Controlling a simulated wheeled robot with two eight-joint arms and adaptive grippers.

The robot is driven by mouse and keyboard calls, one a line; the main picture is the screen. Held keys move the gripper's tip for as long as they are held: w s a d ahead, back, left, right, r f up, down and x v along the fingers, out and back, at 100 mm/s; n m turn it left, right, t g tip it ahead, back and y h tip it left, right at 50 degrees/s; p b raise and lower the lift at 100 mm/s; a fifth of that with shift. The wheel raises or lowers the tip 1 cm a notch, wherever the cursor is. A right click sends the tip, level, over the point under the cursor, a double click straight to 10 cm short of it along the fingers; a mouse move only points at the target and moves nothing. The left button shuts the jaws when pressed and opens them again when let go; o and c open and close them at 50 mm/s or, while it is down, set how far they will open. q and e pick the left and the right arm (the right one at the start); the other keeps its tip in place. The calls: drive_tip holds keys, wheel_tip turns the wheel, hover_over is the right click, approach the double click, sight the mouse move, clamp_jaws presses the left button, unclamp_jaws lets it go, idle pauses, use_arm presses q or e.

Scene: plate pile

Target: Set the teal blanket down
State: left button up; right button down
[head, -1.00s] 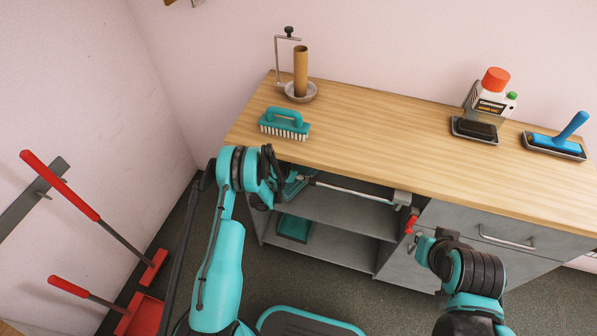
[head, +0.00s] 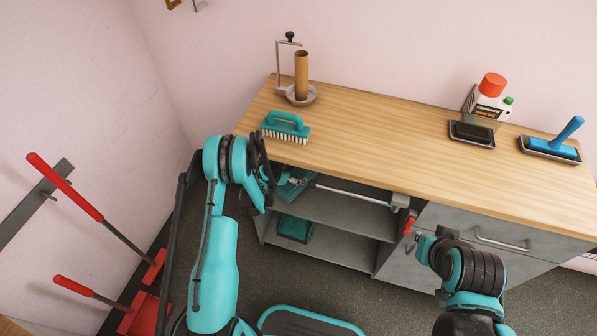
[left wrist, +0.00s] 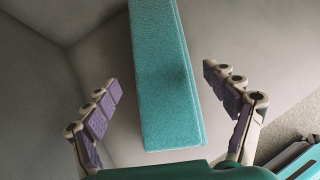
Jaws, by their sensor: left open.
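The teal blanket (left wrist: 165,75) is a flat, folded-looking strip on a grey surface in the left wrist view. My left gripper (left wrist: 170,115) is open, with its two fingers on either side of the blanket and visible gaps between. In the head view my left gripper (head: 272,185) is at the left opening of the cabinet, partly hidden by its own arm. A teal piece (head: 297,184) shows beside it at the upper shelf; it appears to be the blanket. My right gripper (head: 418,240) is in front of the cabinet; its fingers are not clear.
Another teal item (head: 296,228) lies on the lower shelf. A red-ended part (head: 409,224) is near my right gripper. The wooden countertop (head: 400,140) holds a teal brush (head: 286,127), a tube on a dish (head: 301,77), bottles and a blue-handled tool (head: 555,140). Red-handled tools (head: 65,187) are at left.

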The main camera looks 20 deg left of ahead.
use_arm(q)
drive_tip(key=v, duration=0.5)
drive_tip(key=shift+s+r, duration=0.1)
idle(0.4)
